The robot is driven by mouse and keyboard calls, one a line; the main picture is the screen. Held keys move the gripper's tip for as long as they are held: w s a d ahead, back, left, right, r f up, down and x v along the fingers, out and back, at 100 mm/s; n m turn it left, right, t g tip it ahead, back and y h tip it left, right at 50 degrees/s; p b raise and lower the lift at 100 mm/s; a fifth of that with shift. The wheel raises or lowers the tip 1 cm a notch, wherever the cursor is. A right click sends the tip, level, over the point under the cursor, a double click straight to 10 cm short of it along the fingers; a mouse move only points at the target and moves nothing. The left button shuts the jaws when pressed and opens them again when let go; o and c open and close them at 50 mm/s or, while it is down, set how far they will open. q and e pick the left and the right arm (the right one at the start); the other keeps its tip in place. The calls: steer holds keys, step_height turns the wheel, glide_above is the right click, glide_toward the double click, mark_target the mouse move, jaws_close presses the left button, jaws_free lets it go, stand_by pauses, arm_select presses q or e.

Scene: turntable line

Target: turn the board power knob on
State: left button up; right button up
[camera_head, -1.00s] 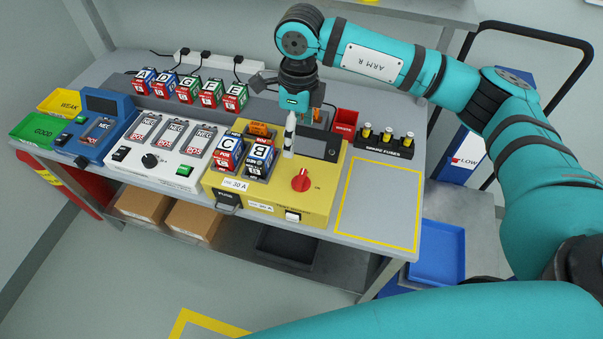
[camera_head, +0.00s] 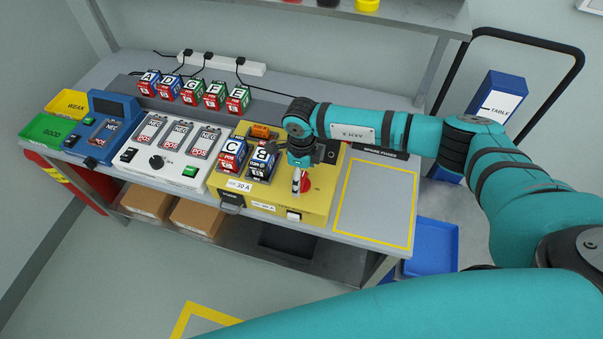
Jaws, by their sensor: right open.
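The yellow board (camera_head: 318,213) stands at the front of the bench. Its red knob (camera_head: 307,185) is on the sloped top at the right, partly hidden by my right gripper, so I cannot tell which way it points. My right gripper (camera_head: 297,189) points down at the knob, fingers at its left edge in the picture. It is open and holds nothing visible; I cannot tell whether it touches the knob. My left gripper is not in view.
Battery blocks C (camera_head: 231,152) and B (camera_head: 262,161) sit in the board, left of my gripper. A white charger unit (camera_head: 150,163) stands further left. The yellow-outlined bench area (camera_head: 375,205) on the right is clear. A blue tray (camera_head: 432,246) lies lower right.

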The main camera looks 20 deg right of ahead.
steer(key=shift+f, duration=0.65)
steer(key=c, duration=1.2)
